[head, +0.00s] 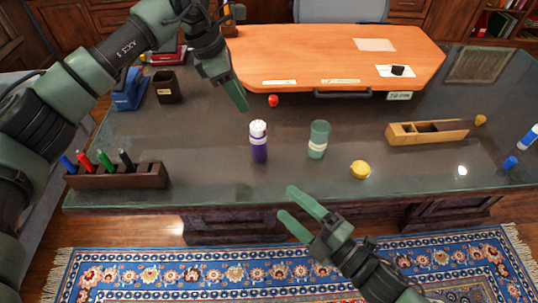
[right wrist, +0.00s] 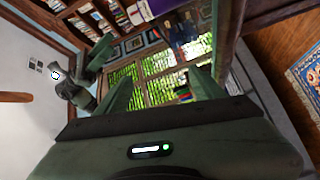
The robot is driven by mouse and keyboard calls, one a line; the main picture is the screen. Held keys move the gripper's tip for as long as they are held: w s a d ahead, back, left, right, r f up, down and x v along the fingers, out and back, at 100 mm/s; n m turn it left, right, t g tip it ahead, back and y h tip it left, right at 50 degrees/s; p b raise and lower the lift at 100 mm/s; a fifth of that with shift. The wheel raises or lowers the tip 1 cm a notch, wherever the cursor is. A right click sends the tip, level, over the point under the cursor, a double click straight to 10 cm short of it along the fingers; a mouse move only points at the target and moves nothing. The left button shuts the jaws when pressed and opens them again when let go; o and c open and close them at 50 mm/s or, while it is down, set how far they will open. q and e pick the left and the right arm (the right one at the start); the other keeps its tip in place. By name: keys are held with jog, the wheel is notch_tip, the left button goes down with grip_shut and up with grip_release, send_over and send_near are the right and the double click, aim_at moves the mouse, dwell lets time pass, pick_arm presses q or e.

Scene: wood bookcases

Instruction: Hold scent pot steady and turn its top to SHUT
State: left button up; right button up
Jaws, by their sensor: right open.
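A purple pot (head: 258,150) with a white, dotted top (head: 258,127) stands upright on the dark desk, left of centre. A green canister (head: 319,140) with a pale band stands to its right. I cannot read a SHUT mark on either. My left gripper (head: 241,103) hangs above and behind the purple pot, apart from it; its fingers overlap in the head view, so its opening cannot be told. My right gripper (head: 287,202) is open and empty in front of the desk edge, below and right of the purple pot. Its spread fingers also show in the right wrist view (right wrist: 162,85).
A wooden divided box (head: 428,133) is at right. A pen holder (head: 117,178) is at left. The desk between the pots is clear.

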aim_at(264, 149)
jog(key=w+f+n, duration=0.1)
jog(key=w+n, duration=0.2)
jog(key=w+a+f+n+h, duration=0.1)
jog(key=w+n, duration=0.2)
jog(key=w+a+f+n+h, duration=0.1)
jog(key=w+n, duration=0.1)
jog(key=w, duration=0.2)
jog(key=shift+a+n+t, duration=0.15)
jog(key=shift+n+t, duration=0.25)
jog(key=w+n, duration=0.2)
jog(key=n, duration=0.1)
jog(key=w+a+n, duration=0.1)
jog(key=w+n, duration=0.2)
jog(key=w+a+n+t+h, duration=0.1)
jog(key=w+n, duration=0.2)
jog(key=shift+f, duration=0.3)
jog(key=shift+w+a+n, duration=0.1)
jog(key=shift+w+n, duration=0.15)
jog(key=shift+n, duration=0.05)
jog(key=x, duration=0.7)
jog(key=shift+w, duration=0.1)
